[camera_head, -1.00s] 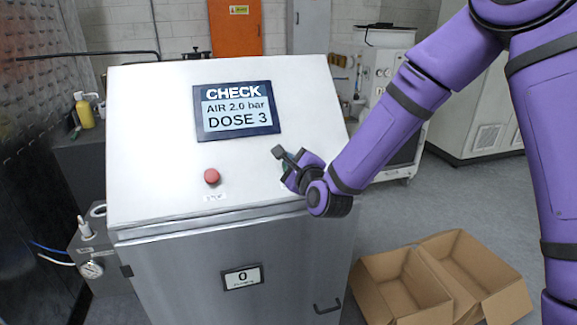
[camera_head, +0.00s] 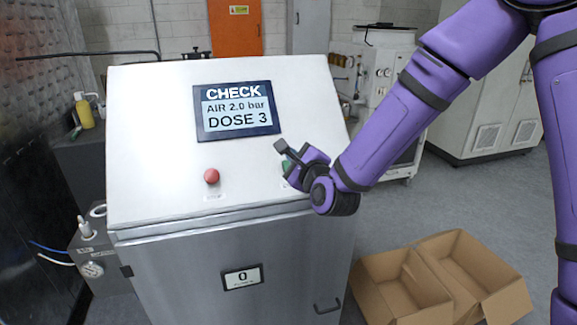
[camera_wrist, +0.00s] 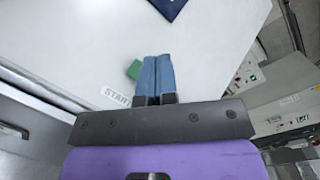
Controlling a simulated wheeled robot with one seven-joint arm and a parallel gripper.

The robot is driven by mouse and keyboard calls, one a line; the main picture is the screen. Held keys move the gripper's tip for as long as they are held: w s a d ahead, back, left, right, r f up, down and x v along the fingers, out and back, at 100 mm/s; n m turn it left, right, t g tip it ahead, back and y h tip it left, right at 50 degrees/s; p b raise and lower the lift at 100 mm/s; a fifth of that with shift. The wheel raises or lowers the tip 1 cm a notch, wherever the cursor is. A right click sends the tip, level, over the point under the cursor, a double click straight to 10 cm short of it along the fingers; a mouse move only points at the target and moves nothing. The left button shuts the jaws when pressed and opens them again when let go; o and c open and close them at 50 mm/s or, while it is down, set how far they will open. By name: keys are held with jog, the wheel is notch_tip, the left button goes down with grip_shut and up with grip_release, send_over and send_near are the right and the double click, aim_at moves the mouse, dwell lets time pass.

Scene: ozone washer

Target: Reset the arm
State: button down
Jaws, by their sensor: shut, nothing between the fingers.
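My purple arm reaches in from the right, and my gripper (camera_head: 281,147) is over the right part of the washer's sloped white panel (camera_head: 150,150). In the wrist view my gripper (camera_wrist: 155,62) shows two blue fingers shut together with nothing between them. A green button (camera_wrist: 133,70) with a START label (camera_wrist: 116,97) lies just left of the fingers in that view. In the head view the green button (camera_head: 286,168) is partly hidden behind my gripper. Whether the fingers touch the panel cannot be told. The display (camera_head: 237,110) reads CHECK, AIR 2.0 bar, DOSE 3.
A red button (camera_head: 211,176) is on the panel's left part. Open cardboard boxes (camera_head: 400,285) stand on the floor to the right. A white machine on wheels (camera_head: 385,75) stands behind my arm. A small counter plate (camera_head: 242,277) on the washer's front reads 0.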

jog(key=s+d+r+n+g+h, duration=0.3)
jog(key=s+d+r+n, duration=0.2)
jog(key=d+n, duration=0.25)
jog(key=s+d+r+n+g+h, duration=0.2)
jog(key=s+d+r+n+g, duration=0.25)
jog(key=d, duration=0.45)
jog(key=s+d+r+n+g+h, duration=0.1)
jog(key=s+d+n, duration=0.3)
jog(key=s, duration=0.7)
jog(key=s+d+r+n+g+h, duration=0.1)
jog(key=s+d+n, duration=0.3)
jog(key=s+d, duration=0.4)
jog(key=s+r+g, duration=0.1)
jog(key=s, duration=0.3)
jog(key=shift+d+g, duration=0.3)
jog(key=shift+g, duration=0.05)
dwell(3.7)
